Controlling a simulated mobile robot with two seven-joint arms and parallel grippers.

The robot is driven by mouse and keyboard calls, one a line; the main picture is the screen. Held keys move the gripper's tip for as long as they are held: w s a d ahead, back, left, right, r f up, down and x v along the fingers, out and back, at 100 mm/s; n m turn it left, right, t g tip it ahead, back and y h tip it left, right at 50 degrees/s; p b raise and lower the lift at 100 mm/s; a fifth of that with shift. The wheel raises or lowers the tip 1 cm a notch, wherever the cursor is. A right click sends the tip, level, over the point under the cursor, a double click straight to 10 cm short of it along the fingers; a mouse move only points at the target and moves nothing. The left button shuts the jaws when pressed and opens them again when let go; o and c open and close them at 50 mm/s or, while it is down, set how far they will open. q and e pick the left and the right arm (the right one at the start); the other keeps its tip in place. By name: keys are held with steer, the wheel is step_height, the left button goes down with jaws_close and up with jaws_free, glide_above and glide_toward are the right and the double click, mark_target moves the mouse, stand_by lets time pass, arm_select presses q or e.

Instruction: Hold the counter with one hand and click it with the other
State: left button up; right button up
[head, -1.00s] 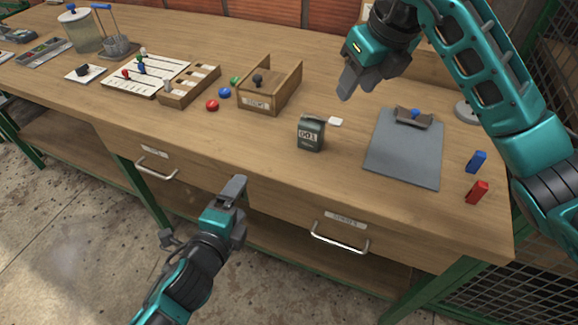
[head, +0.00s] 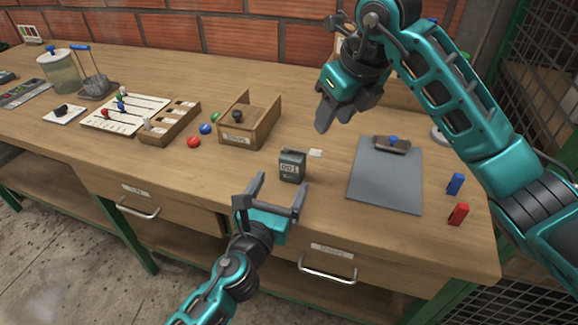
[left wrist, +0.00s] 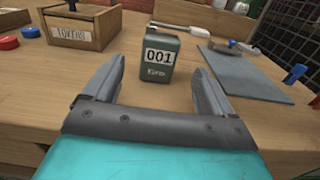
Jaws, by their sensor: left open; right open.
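A wooden box (head: 229,140) and coloured buttons (head: 194,142) are to the left.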

mark_target(289, 168)
arm_select(q)
steer(key=x, duration=0.8)
steer(key=shift+w, duration=0.3)
steer(key=c, duration=1.1)
arm_select(e)
jaws_close()
arm_select(q)
steer(key=shift+f, duration=0.1)
stand_by(0.8)
